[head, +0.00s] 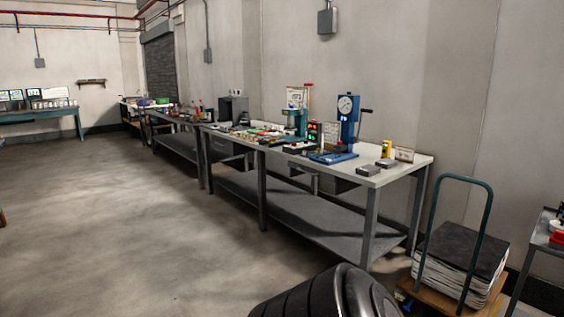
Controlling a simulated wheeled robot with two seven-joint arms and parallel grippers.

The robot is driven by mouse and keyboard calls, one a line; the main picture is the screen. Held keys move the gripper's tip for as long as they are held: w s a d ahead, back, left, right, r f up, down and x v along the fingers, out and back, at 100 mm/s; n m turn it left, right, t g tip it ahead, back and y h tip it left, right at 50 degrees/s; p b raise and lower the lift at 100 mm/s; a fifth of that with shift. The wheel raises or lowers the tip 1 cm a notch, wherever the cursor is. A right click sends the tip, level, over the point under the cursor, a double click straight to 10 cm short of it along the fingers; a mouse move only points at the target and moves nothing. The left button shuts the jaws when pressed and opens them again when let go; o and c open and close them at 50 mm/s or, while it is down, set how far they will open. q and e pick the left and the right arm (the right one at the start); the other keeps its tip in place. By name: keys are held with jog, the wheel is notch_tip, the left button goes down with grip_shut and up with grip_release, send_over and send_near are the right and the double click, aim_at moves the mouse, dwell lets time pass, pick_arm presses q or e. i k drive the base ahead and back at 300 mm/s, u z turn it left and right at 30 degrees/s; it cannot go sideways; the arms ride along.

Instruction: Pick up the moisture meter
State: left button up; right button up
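A long grey workbench (415,160) runs along the right wall and carries many small instruments. A small yellow upright device (386,148) stands near its right end, beside a small framed card (404,154). It may be the moisture meter, but it is too small to tell for sure. Neither of my grippers is in view.
A blue press with a round dial (347,106) and a green press (300,120) stand on the bench. Two small grey blocks (368,170) lie near its front edge. A loaded cart (462,248) stands at the right. The floor (110,220) at left is clear.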

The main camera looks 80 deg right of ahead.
aim_at(386, 146)
jog(key=z, duration=3.95)
jog(key=i, duration=0.2)
jog(key=u, duration=1.25)
jog(key=i, duration=1.35)
jog(key=z, duration=0.7)
jog(key=i, duration=1.45)
jog(key=u, duration=0.05)
